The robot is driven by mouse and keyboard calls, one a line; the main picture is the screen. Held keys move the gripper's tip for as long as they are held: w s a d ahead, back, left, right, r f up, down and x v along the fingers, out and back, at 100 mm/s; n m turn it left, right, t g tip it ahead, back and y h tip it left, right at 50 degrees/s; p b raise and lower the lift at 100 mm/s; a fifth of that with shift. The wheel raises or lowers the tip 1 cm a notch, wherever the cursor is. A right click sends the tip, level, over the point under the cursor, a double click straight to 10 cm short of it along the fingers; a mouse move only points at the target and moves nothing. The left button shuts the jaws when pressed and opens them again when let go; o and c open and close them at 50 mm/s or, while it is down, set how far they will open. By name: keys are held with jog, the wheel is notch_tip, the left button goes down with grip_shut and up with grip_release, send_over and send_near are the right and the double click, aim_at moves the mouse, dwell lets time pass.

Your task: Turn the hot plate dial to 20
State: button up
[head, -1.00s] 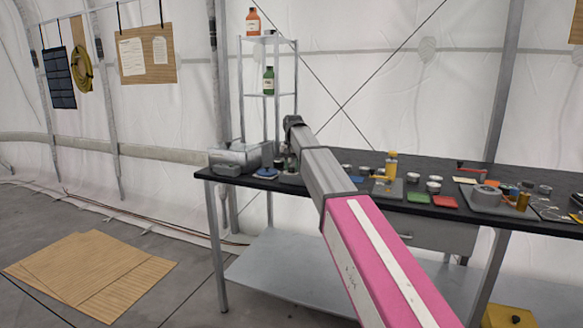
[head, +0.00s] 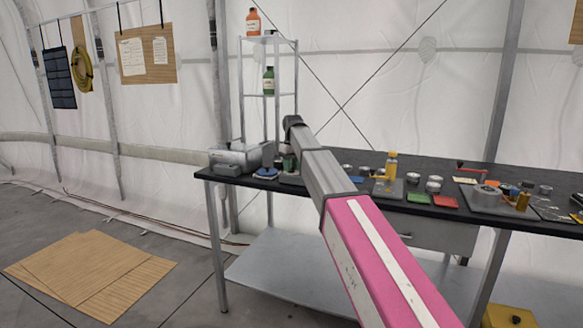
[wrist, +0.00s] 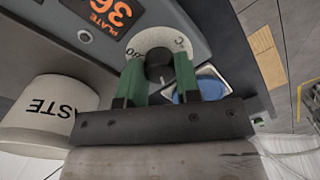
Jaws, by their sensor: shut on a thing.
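In the wrist view the hot plate's dial has a dark round knob (wrist: 159,66) over a pale scale ring (wrist: 150,43). The ring shows "80" and a "C", upside down; I cannot read where the knob points. My gripper (wrist: 158,78) has its two green fingers closed on the knob from either side. The hot plate's grey front (wrist: 65,32) carries an orange display (wrist: 112,14) reading "36" and "PLATE", cut off by the frame. In the head view my gripper (head: 289,163) is small at the bench's left end, and the dial cannot be made out.
A white cup (wrist: 50,115) with lettering ending "ASTE" stands close beside my gripper in the wrist view. A blue item (wrist: 207,84) is near the other finger. The black bench (head: 345,192) holds several dishes and tools farther right.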

dwell(0.4)
jog(key=o, duration=0.9)
notch_tip(320, 180, up, 11)
jog(key=shift+w+d+f, duration=0.1)
jog(key=shift+d+f, duration=0.05)
